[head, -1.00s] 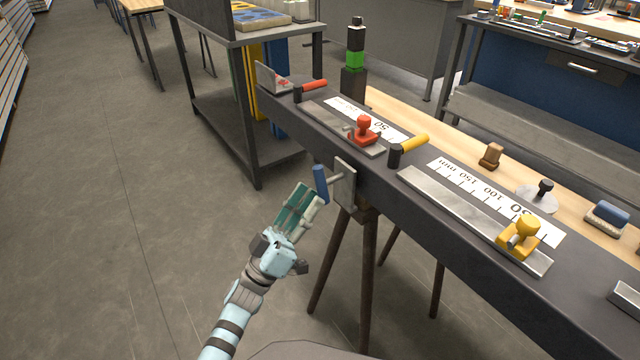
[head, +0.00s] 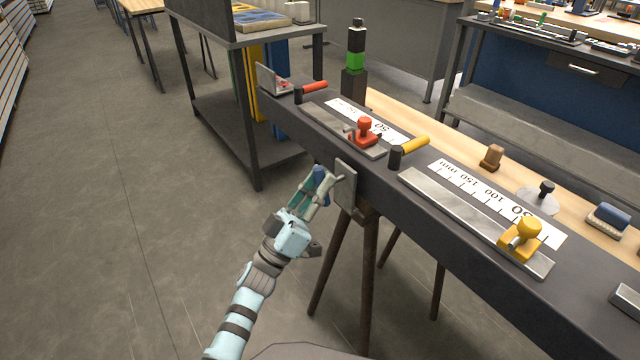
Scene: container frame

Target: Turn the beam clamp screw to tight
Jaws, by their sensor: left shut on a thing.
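The beam clamp screw has a blue handle (head: 320,181) on a short shaft. It sticks out from a grey clamp plate (head: 346,184) on the near side of the dark beam (head: 400,213). My left gripper (head: 318,190) is at the handle, with its fingers closed around it. The fingers hide part of the handle and most of the shaft. My right gripper is not in view.
On the beam are a red slider (head: 364,131), a yellow slider (head: 521,239), a red-handled lever (head: 312,88) and a yellow-handled lever (head: 411,149). Wooden legs (head: 368,285) stand below the clamp. The floor to the left is clear.

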